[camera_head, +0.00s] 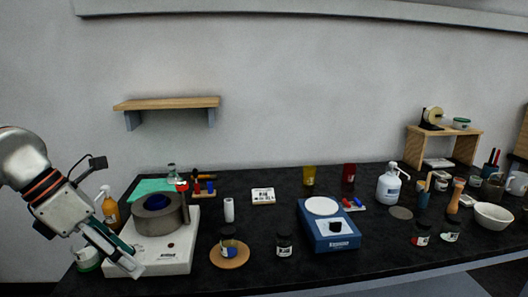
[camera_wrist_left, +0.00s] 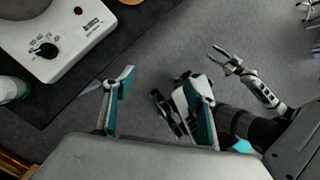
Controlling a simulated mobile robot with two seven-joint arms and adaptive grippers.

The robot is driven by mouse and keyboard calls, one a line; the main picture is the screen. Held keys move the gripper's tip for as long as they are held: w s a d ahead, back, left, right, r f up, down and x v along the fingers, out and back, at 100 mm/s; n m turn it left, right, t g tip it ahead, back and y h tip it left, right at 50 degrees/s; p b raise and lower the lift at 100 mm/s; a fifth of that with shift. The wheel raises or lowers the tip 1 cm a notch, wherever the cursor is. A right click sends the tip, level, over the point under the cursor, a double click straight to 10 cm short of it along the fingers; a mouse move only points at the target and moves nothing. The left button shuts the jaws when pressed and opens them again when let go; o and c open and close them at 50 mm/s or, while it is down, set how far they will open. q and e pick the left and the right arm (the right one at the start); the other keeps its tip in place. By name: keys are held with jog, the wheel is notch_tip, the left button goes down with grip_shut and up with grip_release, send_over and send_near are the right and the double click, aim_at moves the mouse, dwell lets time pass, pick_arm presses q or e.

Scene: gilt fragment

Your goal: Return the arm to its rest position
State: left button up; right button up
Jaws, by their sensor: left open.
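My left gripper (camera_head: 132,258) is at the lower left in the head view, with its fingers pointing down and to the right. It is by the front left of a white hot plate (camera_head: 168,252) with a grey ring-shaped vessel (camera_head: 160,214) on it. In the left wrist view the gripper (camera_wrist_left: 160,92) has its fingers wide apart with nothing between them, over grey floor beyond the table edge. Pale and dark robot parts with a pronged end show at the right of that view; I cannot tell the right gripper's state from them.
The black table (camera_head: 270,205) bears an amber spray bottle (camera_head: 110,211), a blue scale (camera_head: 328,228), a white pump bottle (camera_head: 389,188), a white bowl (camera_head: 493,217) and several jars. A wooden shelf (camera_head: 168,103) is on the wall. Floor (camera_wrist_left: 100,125) is clear below the left fingers.

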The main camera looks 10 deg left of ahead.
pick_arm(q)
jog(key=w+d+f+n+t+h, duration=0.1)
jog(key=d+n+h, duration=0.3)
jog(key=d+h, duration=0.45)
jog(key=w+d+f+n+t+h, duration=0.1)
jog(key=w+d+f+n+h, duration=0.3)
jog(key=d, duration=0.7)
jog(key=w+a+f+n+t+y, duration=0.1)
jog(key=a+f+n+t+y, duration=0.2)
jog(key=f+n+t+y, duration=0.5)
jog(key=w+a+f+n+t+y, duration=0.1)
jog(key=a+f+n+t+y, duration=0.25)
jog(key=f+n, duration=0.95)
jog(key=s+f+n+g+y, duration=0.3)
jog(key=s+f+n+g, duration=0.2)
jog(key=s+f+n, duration=0.4)
jog(key=s+f, duration=0.5)
jog(key=f, duration=0.4)
jog(key=shift+s+d+f+n+g+y, duration=0.15)
jog(key=shift+s+f+n+g+y, duration=0.15)
jog(key=shift+f+g, duration=0.05)
